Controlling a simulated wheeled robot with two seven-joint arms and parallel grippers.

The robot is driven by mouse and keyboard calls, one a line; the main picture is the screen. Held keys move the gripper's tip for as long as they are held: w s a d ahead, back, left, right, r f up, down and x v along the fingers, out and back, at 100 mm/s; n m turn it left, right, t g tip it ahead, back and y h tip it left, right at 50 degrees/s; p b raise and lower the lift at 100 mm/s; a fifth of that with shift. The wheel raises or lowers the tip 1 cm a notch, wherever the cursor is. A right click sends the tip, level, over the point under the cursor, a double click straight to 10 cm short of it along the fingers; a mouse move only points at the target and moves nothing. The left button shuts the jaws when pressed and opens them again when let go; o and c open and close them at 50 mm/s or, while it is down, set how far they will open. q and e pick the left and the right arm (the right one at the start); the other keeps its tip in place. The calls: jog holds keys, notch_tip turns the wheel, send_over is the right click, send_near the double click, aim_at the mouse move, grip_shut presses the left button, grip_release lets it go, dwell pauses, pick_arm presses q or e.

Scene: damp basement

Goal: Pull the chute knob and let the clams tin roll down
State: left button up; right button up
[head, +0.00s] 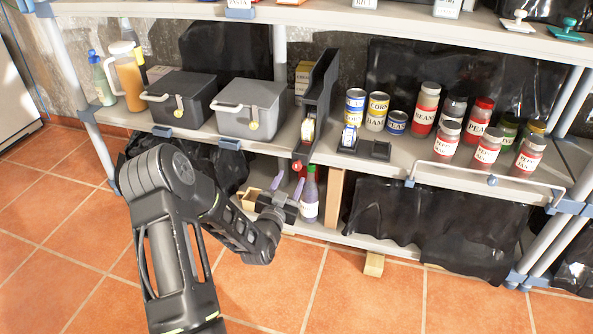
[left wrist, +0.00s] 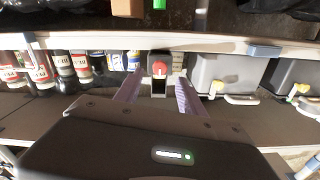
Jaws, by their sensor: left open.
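The dark grey chute (head: 321,92) stands upright on the middle shelf, right of two lidded boxes. Its red knob (head: 296,165) is low at the front, near the shelf edge. In the left wrist view the knob (left wrist: 159,68) shows ahead, between the finger lines. A tin with a pale, yellowish label (head: 307,131) sits low in the chute; I cannot read its name. My left gripper (head: 286,184) is open and empty, its purple fingers just below and in front of the knob, apart from it. The fingers also show in the left wrist view (left wrist: 158,88).
Several tins and jars stand further right. Two boxes (head: 182,99) (head: 252,108) stand left.

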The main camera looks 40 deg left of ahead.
aim_at(296, 167)
pick_arm(q)
jog(key=b+x, duration=0.1)
jog(key=x, duration=0.5)
jog(key=shift+c, duration=0.4)
grip_shut()
dwell(0.9)
